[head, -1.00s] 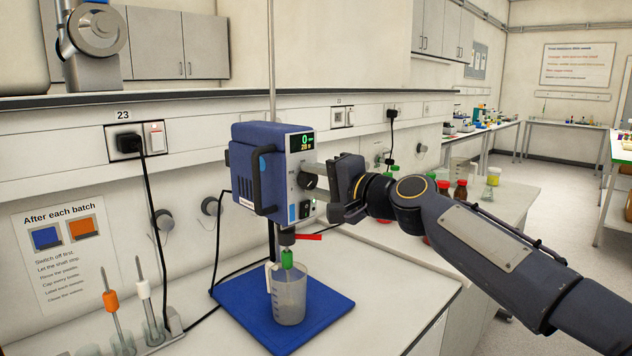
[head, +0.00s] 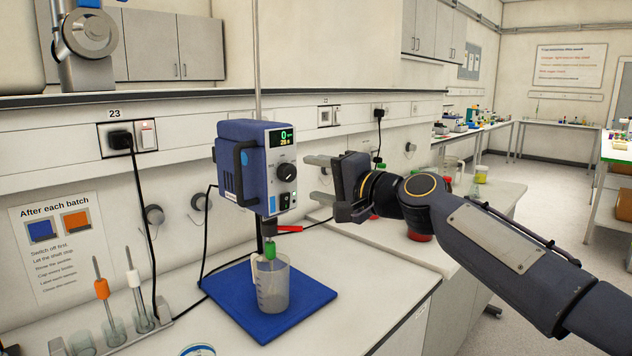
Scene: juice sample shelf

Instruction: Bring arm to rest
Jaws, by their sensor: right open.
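My right gripper (head: 318,176) is open and empty. It points left, just right of the blue overhead stirrer (head: 240,170), with a visible gap between its fingertips and the stirrer's knob (head: 287,173). My right arm (head: 500,240) comes in from the lower right. The stirrer's display is lit and reads 0 on its top line. Its shaft with a green part (head: 270,248) reaches into a clear beaker (head: 274,288) on the blue base plate (head: 236,305). My left gripper is not in view.
A round dish (head: 198,350) shows at the bottom edge. Red-capped items (head: 420,237) are partly hidden behind my right arm. A cable runs from the wall socket (head: 130,138).

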